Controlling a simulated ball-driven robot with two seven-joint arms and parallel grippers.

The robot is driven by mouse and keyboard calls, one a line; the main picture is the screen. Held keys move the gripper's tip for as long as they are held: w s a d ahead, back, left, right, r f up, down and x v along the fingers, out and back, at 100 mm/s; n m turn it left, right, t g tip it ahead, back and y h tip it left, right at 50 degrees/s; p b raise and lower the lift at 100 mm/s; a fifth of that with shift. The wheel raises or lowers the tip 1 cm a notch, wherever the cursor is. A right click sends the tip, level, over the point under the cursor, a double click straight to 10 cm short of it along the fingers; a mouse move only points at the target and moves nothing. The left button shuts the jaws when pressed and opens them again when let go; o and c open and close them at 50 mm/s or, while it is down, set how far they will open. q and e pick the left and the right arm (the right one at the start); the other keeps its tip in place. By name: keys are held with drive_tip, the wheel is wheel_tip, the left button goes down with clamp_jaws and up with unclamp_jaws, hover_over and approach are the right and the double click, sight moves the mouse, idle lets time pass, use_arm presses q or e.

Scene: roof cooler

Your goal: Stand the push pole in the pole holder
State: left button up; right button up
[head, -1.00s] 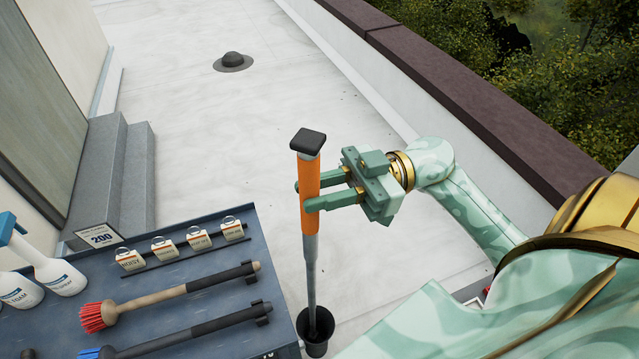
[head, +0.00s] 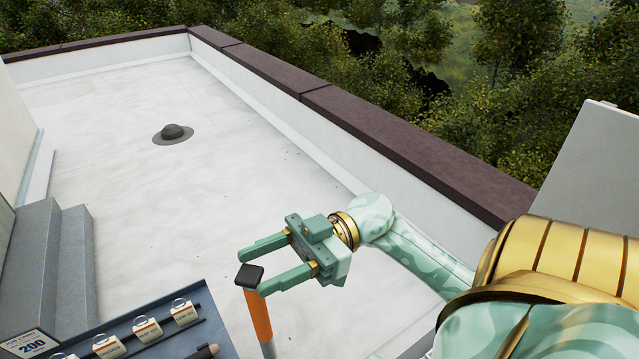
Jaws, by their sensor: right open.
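The push pole (head: 258,312) shows its black square cap and the orange grip below it, with a short piece of grey shaft. It stands close to upright, and its lower end is cut off by the bottom of the head view, so the pole holder is out of sight. My right gripper (head: 250,271) is open. Its two green fingers point left, level with the top of the pole near the cap, and do not close on it. Whether a finger touches the cap I cannot tell. My left gripper is not in view.
A dark tray (head: 222,310) with several tagged padlocks (head: 147,329) and a price card (head: 30,342) lies at the lower left. Grey steps (head: 45,265) stand at the left.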

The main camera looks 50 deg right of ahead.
drive_tip(key=b+v, duration=0.3)
drive_tip(key=v, duration=1.3)
idle(0.3)
